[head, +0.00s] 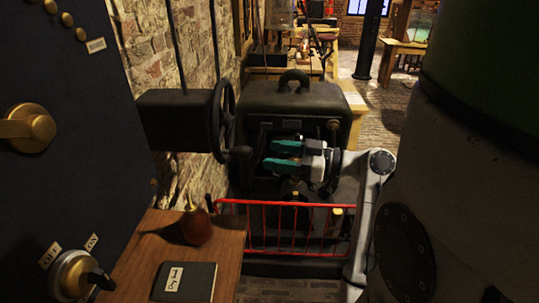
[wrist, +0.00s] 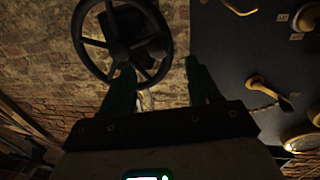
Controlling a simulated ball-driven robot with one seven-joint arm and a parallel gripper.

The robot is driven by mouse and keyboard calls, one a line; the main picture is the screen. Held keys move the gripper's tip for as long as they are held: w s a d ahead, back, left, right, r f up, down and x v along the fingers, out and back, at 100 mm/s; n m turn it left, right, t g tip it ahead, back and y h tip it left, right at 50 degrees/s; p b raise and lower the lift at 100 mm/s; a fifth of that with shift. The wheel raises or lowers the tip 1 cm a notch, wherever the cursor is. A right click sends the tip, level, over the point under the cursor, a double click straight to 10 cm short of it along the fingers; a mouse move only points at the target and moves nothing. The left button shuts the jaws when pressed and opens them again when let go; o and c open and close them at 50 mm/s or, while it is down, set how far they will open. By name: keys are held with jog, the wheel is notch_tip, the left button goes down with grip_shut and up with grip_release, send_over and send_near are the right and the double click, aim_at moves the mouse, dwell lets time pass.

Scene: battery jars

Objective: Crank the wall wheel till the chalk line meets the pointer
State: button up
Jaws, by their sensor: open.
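The dark wall wheel (head: 231,100) shows nearly edge-on in the head view, on a black box (head: 175,118) fixed to the brick wall. Its crank knob (head: 241,152) sticks out to the right, low on the rim. My gripper (head: 269,154), with two green fingers, is open and empty just right of the knob, apart from it. In the wrist view the wheel (wrist: 78,38) shows its spokes, beyond my open fingers (wrist: 158,64) and mostly left of the gap between them. I cannot make out the chalk line or the pointer in either view.
A dark panel (head: 75,140) with brass fittings stands at left. Below it a wooden table (head: 225,262) holds a reddish-brown bulb (head: 197,228) and a dark book (head: 185,281). A red railing (head: 300,204) and a big black machine (head: 290,100) stand near my arm.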

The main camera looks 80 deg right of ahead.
aim_at(237, 151)
jog(key=shift+h, duration=0.6)
jog(key=w, duration=0.7)
jog(key=w+d, duration=0.1)
jog(key=w, duration=0.2)
jog(key=shift+w+f, duration=0.3)
jog(key=shift+f, duration=0.05)
jog(key=shift+d, duration=0.1)
grip_shut()
